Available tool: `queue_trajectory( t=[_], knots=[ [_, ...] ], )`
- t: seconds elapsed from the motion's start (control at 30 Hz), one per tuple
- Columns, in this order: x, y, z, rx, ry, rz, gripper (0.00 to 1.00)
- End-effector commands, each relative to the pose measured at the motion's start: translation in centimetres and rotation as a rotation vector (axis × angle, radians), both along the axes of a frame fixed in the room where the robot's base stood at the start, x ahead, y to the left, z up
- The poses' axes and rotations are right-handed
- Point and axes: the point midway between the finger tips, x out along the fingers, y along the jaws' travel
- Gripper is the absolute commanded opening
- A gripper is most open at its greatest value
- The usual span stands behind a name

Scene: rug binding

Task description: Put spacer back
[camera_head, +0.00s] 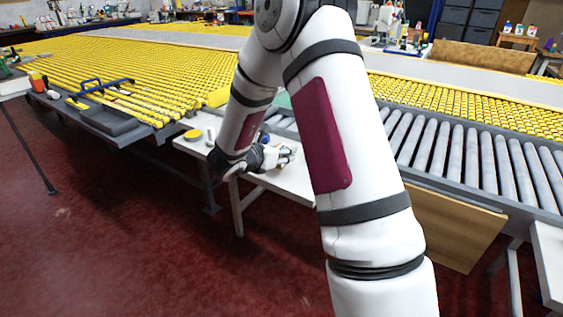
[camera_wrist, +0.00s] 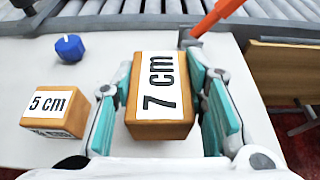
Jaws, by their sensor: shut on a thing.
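In the wrist view a wooden spacer block labelled "7 cm" (camera_wrist: 161,98) sits between the teal pads of my gripper (camera_wrist: 162,105), which is shut on it. Whether the block touches the table is hard to tell. A smaller wooden spacer labelled "5 cm" (camera_wrist: 55,110) rests on the white table to the left of my gripper. In the head view my gripper (camera_head: 284,157) is over the small white table (camera_head: 285,181), and the held block is too small to make out there.
A blue knob-like object (camera_wrist: 70,48) lies behind the 5 cm block. An orange-handled tool (camera_wrist: 218,16) is at the table's back right. Grey rollers (camera_head: 440,145) run behind the table. A yellow round object (camera_head: 193,134) is at the table's left end.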

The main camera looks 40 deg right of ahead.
Motion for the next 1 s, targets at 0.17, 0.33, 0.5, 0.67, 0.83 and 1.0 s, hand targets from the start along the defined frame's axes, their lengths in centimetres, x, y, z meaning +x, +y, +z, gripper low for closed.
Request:
queue_trajectory(
  t=[0.17, 0.33, 0.5, 0.67, 0.83, 1.0],
  knots=[
    [-0.1, 0.0, -3.1, 0.002, 0.004, -0.001, 0.06],
    [-0.1, 0.0, -3.4, 0.000, -0.002, -0.002, 0.06],
    [-0.1, 0.0, -3.5, 0.000, -0.002, -0.002, 0.06],
    [-0.1, 0.0, -3.7, 0.000, -0.001, -0.001, 0.53],
    [-0.1, 0.0, -3.7, 0.000, -0.001, -0.001, 0.59],
    [-0.1, 0.0, -3.6, 0.000, -0.001, -0.001, 0.59]
  ],
)
